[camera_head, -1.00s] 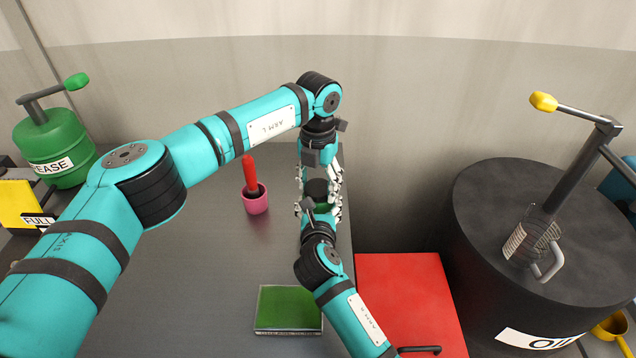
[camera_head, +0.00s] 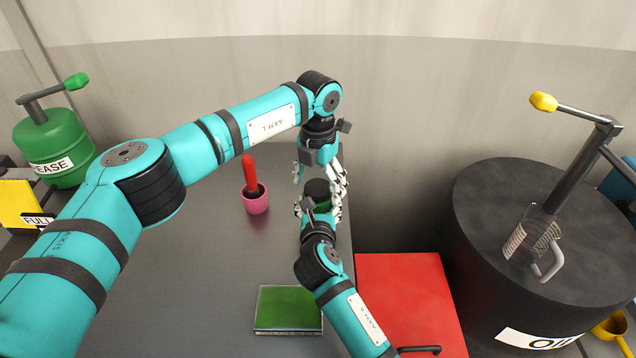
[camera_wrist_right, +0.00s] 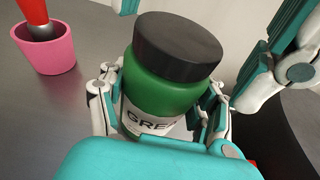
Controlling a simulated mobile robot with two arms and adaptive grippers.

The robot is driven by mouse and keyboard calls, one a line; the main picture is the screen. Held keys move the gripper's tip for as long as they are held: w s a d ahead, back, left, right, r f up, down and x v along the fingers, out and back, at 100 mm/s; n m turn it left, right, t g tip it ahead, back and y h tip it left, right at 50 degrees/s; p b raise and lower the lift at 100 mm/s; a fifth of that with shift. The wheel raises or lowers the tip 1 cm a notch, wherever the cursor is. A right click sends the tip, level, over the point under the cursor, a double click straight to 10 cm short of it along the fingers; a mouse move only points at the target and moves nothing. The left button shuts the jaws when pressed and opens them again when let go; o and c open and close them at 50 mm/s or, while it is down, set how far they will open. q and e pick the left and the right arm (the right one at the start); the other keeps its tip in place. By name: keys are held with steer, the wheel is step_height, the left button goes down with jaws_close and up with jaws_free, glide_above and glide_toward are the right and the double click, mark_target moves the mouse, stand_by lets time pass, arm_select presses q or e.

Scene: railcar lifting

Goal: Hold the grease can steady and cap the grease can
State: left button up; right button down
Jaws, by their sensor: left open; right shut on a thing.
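The green grease can (camera_wrist_right: 168,85), with a partly hidden white label, stands in my right gripper in the right wrist view. A black cap (camera_wrist_right: 178,45) sits on top of it and looks level with the can's rim. In the head view the can and its black cap (camera_head: 317,187) show between the two grippers. My right gripper (camera_head: 318,213) is shut around the can's body, fingers on both sides. My left gripper (camera_head: 322,177) is open around and just above the cap, holding nothing. Its fingers also show at the right wrist view's upper edges.
A pink cup (camera_head: 256,203) with a red-handled tool (camera_head: 249,172) stands left of the grippers. A green book-like block (camera_head: 288,308) lies near the front of the grey table (camera_head: 200,290). A red box (camera_head: 405,300) and a black oil drum (camera_head: 500,260) stand at right.

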arm_select(q)
step_height(320, 180, up, 12)
stand_by(0.4)
arm_select(e)
steer(key=shift+c, duration=0.7)
jaws_free()
steer(key=v, duration=1.2)
steer(key=shift+r, duration=0.1)
